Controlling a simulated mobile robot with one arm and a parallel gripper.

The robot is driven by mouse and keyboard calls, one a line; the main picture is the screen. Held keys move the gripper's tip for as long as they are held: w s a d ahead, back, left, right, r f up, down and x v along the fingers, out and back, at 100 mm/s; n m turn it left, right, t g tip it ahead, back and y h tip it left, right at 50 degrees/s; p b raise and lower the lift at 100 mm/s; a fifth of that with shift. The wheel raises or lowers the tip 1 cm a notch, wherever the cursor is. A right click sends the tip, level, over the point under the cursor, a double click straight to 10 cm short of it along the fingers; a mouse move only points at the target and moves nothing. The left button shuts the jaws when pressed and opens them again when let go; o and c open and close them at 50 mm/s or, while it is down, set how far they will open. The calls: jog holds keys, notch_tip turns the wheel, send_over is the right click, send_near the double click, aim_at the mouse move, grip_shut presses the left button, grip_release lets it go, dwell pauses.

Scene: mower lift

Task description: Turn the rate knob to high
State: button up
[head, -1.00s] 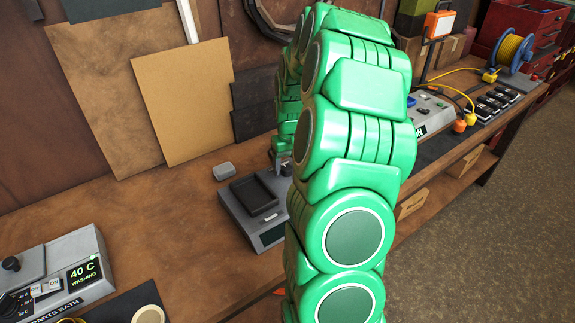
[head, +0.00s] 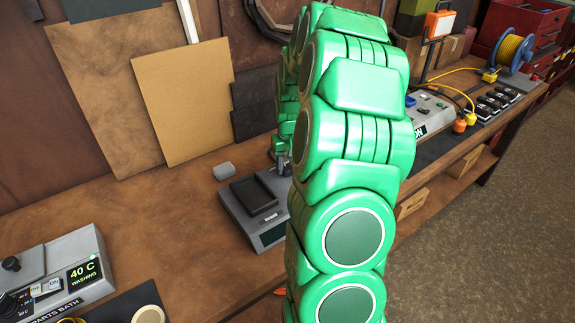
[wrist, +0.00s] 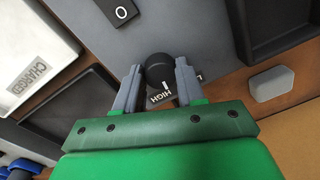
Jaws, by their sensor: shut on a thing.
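The black rate knob (wrist: 160,71) sits on a grey panel in the wrist view, with a white pointer line on its lower edge. The line points toward the printed word HIGH (wrist: 160,98). Another label, mostly hidden, shows an L to the right. My gripper (wrist: 160,80) is shut on the knob, one grey finger on each side. In the head view the grey device with a dark tray (head: 254,195) stands on the bench. My green arm hides the knob and most of the gripper there.
A small grey block (wrist: 271,84) lies beside the device; it also shows in the head view (head: 223,171). An O switch (wrist: 122,11) is on the panel. The parts bath (head: 55,275) stands at the left.

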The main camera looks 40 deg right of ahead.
aim_at(288, 169)
jog(key=m, duration=1.1)
jog(key=shift+a+m, duration=0.15)
jog(key=shift+m, duration=0.15)
dwell(0.5)
jog(key=o, duration=1)
jog(key=shift+o, duration=0.2)
jog(key=shift+h, duration=0.3)
jog(key=shift+s+r, duration=0.2)
jog(key=shift+r, duration=3.65)
